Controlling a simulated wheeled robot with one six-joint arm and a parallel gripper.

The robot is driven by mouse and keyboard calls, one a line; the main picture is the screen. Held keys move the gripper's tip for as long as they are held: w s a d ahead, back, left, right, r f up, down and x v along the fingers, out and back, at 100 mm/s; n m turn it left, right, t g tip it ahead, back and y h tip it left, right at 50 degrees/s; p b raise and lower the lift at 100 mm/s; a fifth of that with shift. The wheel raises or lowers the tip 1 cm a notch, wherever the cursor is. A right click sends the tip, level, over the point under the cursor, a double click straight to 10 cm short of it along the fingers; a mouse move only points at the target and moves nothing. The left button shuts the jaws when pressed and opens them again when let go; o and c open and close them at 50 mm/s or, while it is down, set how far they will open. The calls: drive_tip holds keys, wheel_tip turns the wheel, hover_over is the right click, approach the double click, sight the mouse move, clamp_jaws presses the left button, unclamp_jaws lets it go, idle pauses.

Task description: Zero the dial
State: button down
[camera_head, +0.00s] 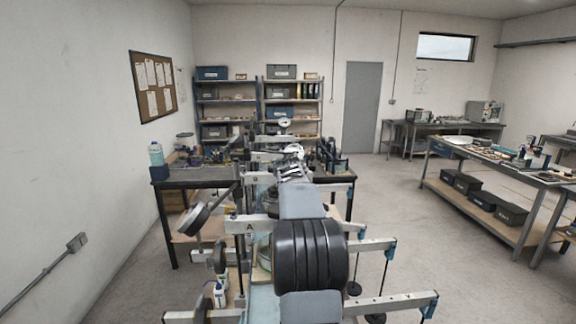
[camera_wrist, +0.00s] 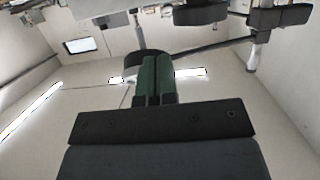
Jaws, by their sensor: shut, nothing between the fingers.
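My gripper (camera_wrist: 158,62) shows in the wrist view as two green fingers pressed together, empty and tipped up toward the ceiling. A round dark disc (camera_wrist: 143,58) is partly hidden behind the fingertips; I cannot tell whether they touch it. In the head view my arm reaches forward over a row of lever frames and hides much of them; the fingers cannot be made out there. A small white round piece (camera_head: 285,123) stands farther back. No dial reading is legible.
Metal lever bars (camera_head: 375,244) stick out to the right, with dark hanging weights below. In the wrist view, a bar with dark round parts (camera_wrist: 200,14) crosses the top. A workbench (camera_head: 172,183) stands behind on the left. The floor on the right is clear up to another bench (camera_head: 520,235).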

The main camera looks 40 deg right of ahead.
drive_tip(key=shift+w+d+f, duration=0.1)
drive_tip(key=shift+f, duration=0.05)
drive_tip(key=shift+w+d+r+p, duration=0.1)
drive_tip(key=shift+d+r+p, duration=0.3)
drive_tip(key=shift+d, duration=0.05)
idle(1.1)
drive_tip(key=shift+s+d, duration=0.2)
drive_tip(key=shift+s, duration=0.05)
idle(0.4)
drive_tip(key=shift+s+d+f+b, duration=0.2)
drive_tip(key=shift+s+d+b, duration=0.2)
drive_tip(key=shift+s+d, duration=0.1)
drive_tip(key=shift+s+d+r+b, duration=0.2)
drive_tip(key=shift+s+d+b, duration=0.25)
drive_tip(key=shift+b, duration=0.55)
drive_tip(key=shift+s+f+b, duration=0.2)
drive_tip(key=shift+f+b, duration=0.1)
drive_tip(key=shift+b, duration=0.45)
drive_tip(key=s+a+r, duration=0.3)
drive_tip(key=r, duration=0.1)
idle(0.6)
drive_tip(key=shift+r, duration=0.1)
